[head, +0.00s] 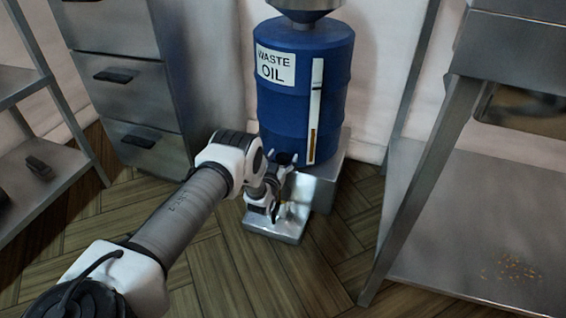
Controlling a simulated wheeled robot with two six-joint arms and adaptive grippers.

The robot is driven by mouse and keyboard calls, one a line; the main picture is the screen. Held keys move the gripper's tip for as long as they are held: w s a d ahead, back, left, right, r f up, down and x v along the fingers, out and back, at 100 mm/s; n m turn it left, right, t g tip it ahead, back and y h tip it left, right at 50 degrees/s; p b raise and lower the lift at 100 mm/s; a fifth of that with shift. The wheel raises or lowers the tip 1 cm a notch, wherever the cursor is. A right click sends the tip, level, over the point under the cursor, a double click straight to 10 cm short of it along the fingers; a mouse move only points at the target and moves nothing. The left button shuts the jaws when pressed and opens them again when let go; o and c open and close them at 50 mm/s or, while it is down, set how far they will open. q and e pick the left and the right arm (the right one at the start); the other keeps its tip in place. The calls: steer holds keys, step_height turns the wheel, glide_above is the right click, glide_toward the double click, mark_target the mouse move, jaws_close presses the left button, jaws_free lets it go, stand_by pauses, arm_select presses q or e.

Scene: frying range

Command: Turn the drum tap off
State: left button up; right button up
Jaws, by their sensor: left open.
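The blue waste oil drum (280,110) stands upright at the back middle, with a white "WASTE OIL" label and a level gauge (316,110) down its front. My left arm reaches in from the lower left. My left gripper (277,200) is at the foot of the drum, in front of its lower edge and over the metal tray. It is open. The tap is mostly hidden behind the gripper and wrist, and I cannot tell its handle's position or whether the gripper touches it. My right gripper is not in view.
A metal drip tray (290,236) lies on the floor before the drum's metal stand (328,178). A steel table (430,150) stands right. A funnel (303,8) tops the drum.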

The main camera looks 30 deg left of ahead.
arm_select(q)
steer(key=c, duration=1.2)
steer(key=shift+r, duration=0.1)
steer(key=m+h, duration=0.1)
steer(key=h, duration=0.1)
steer(key=shift+a+m+t+h, duration=0.15)
steer(key=shift+m+t+h, duration=0.15)
steer(key=shift+m+h, duration=1.2)
steer(key=shift+h, duration=0.6)
steer(key=o, duration=1.2)
steer(key=shift+d, duration=0.2)
steer(key=shift+s, duration=0.1)
